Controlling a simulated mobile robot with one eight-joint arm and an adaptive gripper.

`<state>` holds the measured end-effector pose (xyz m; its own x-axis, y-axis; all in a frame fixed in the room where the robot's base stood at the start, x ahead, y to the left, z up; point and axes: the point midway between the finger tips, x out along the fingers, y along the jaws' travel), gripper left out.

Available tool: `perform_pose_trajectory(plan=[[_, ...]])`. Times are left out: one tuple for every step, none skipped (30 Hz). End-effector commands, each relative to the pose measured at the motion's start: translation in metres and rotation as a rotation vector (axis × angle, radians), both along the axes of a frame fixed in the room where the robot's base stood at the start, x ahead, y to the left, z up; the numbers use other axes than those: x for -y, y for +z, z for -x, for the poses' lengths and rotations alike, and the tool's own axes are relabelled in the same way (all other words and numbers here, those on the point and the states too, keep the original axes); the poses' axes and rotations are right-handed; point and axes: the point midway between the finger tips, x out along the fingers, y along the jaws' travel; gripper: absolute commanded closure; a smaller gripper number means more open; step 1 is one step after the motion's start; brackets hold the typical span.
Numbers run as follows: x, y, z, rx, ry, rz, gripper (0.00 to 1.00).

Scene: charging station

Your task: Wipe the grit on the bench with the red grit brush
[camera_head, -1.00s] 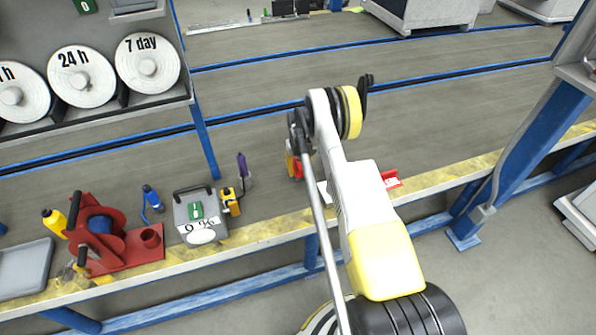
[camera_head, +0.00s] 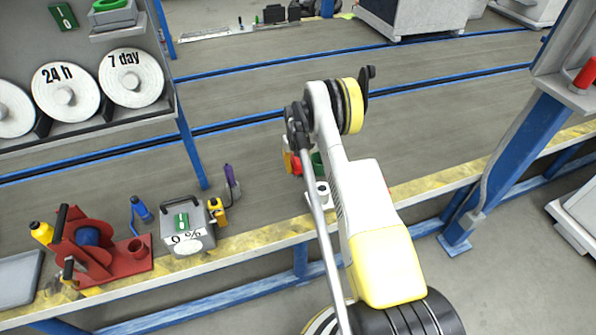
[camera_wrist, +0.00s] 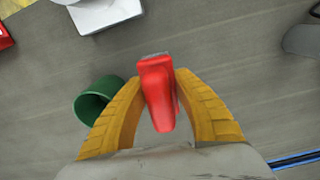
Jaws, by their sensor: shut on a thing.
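My gripper (camera_wrist: 158,82) has its two yellow fingers around the red grit brush (camera_wrist: 157,98) in the wrist view. The brush stands out between the fingertips, with a grey strip along its far edge. In the head view my gripper (camera_head: 290,162) is over the grey bench (camera_head: 255,165), partly hidden by my arm, with a bit of red (camera_head: 297,166) beside it. I cannot make out the grit in either view. I cannot tell whether the brush touches the bench.
A green cup-like cylinder (camera_wrist: 96,100) lies close left of my gripper. A white object (camera_wrist: 105,12) and a red edge (camera_wrist: 4,38) are farther left. A red reel stand (camera_head: 125,262), grey box (camera_head: 187,228) and purple-handled tool (camera_head: 231,182) stand left. Behind is open bench.

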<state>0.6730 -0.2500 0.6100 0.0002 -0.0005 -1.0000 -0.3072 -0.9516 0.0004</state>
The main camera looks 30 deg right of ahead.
Motion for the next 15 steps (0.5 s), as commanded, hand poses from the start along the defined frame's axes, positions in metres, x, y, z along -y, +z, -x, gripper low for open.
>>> perform_pose_trajectory(plan=[[-0.001,0.006,0.0,0.0,0.001,0.0,1.0],[-0.001,0.009,-0.001,0.0,0.001,0.0,1.0],[-0.002,0.012,-0.001,0.0,0.001,0.0,1.0],[-0.002,0.015,-0.002,0.0,0.001,0.0,1.0],[-0.003,0.018,-0.002,0.0,0.002,0.0,1.0],[-0.003,0.02,-0.002,0.0,0.002,0.0,1.0],[-0.004,0.022,-0.002,0.0,0.002,0.0,1.0],[-0.004,0.024,-0.002,0.0,0.002,0.0,1.0],[-0.004,0.025,-0.003,0.0,0.002,0.0,1.0],[-0.004,0.026,-0.003,0.0,0.002,0.0,1.0],[-0.004,0.026,-0.003,0.0,0.002,0.0,1.0],[-0.005,0.026,-0.003,0.0,0.002,0.0,1.0],[-0.005,0.026,-0.003,0.0,0.002,0.0,1.0],[-0.004,0.026,-0.003,0.0,0.002,0.0,1.0],[-0.004,0.026,-0.003,0.0,0.002,0.0,1.0]])
